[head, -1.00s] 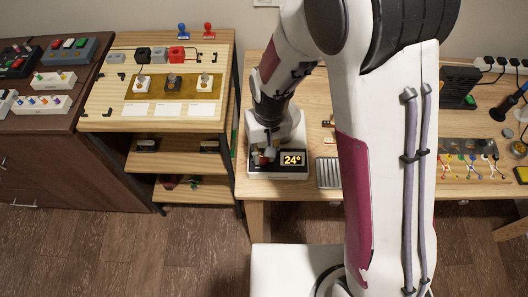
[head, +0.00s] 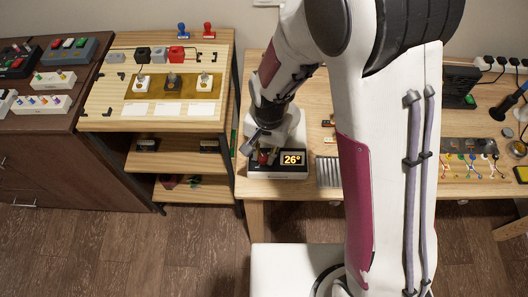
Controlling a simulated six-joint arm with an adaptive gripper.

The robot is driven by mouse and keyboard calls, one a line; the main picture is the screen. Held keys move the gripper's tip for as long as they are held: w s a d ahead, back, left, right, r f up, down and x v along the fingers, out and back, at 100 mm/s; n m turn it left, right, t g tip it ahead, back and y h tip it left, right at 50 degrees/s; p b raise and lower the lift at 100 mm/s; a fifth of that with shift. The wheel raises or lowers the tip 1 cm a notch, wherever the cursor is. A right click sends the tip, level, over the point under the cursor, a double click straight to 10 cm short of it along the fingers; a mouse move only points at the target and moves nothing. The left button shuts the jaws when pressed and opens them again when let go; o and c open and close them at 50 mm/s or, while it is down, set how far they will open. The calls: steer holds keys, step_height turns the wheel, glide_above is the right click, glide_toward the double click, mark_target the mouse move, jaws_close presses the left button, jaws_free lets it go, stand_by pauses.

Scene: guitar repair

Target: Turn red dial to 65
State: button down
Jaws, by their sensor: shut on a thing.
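A white dial box with a dark front (head: 277,176) stands at the left front of the workbench. Its lit display (head: 292,160) reads 26°. The red dial (head: 263,158) shows as a small red patch on the left of the box, partly hidden by my gripper. My gripper (head: 262,152) points down over the dial and is shut on it, with its wrist twisted. The fingertips are small and partly covered in this view.
A metal ribbed tray (head: 327,172) lies just right of the box. My own arm hides the middle of the workbench (head: 253,100). A light wooden shelf unit (head: 105,122) with toggle switches stands left, across a narrow gap.

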mark_target(267, 158)
steer(key=shift+s, duration=0.1)
stand_by(0.3)
steer(key=c, duration=1.8)
jaws_free()
steer(key=shift+r, duration=0.15)
steer(key=shift+r, duration=0.7)
steer(key=shift+d+r, duration=0.2)
steer(key=shift+r, duration=2.4)
steer(key=shift+d+r, duration=0.15)
steer(key=shift+r, duration=2.4)
steer(key=shift+s, duration=0.1)
